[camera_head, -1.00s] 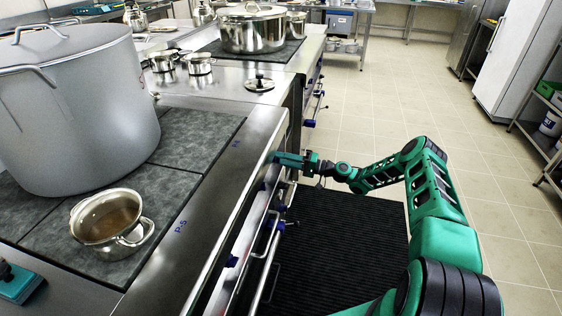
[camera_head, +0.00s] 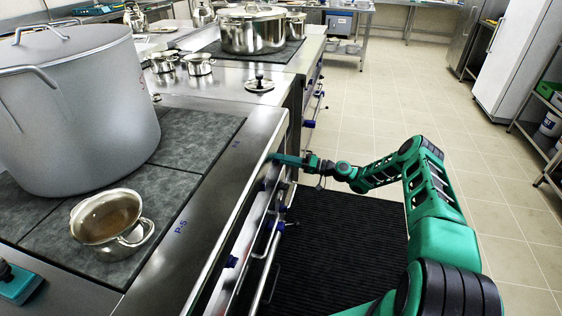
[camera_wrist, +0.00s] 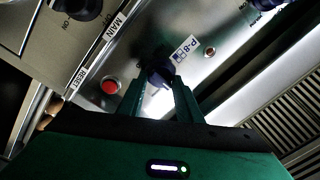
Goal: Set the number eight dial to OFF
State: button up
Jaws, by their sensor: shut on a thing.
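The number eight dial (camera_wrist: 157,74) is a dark blue knob on the steel front panel, beside a white and blue label (camera_wrist: 186,49) reading P-8, in the wrist view. My gripper (camera_wrist: 160,84) is shut on this dial, one green finger on each side. The fingers cover part of the knob, and I cannot read which mark it points to. In the head view my gripper (camera_head: 275,158) reaches the stove's front panel from the aisle side. The dial itself is hidden there.
A red light (camera_wrist: 110,86) and a MAIN label (camera_wrist: 115,27) sit left of the dial. Another dark knob (camera_wrist: 88,8) is at upper left. Handles (camera_head: 262,262) stick out along the stove front. A big grey pot (camera_head: 80,120) and small pot (camera_head: 108,218) stand on top.

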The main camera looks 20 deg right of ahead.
jog(key=o, duration=1)
jog(key=shift+d+f, duration=0.1)
jog(key=shift+f, duration=0.4)
jog(key=shift+o, duration=0.2)
jog(key=shift+r, duration=0.2)
jog(key=v, duration=1)
jog(key=shift+s+d, duration=0.15)
jog(key=shift+d, duration=0.2)
jog(key=shift+a, duration=0.1)
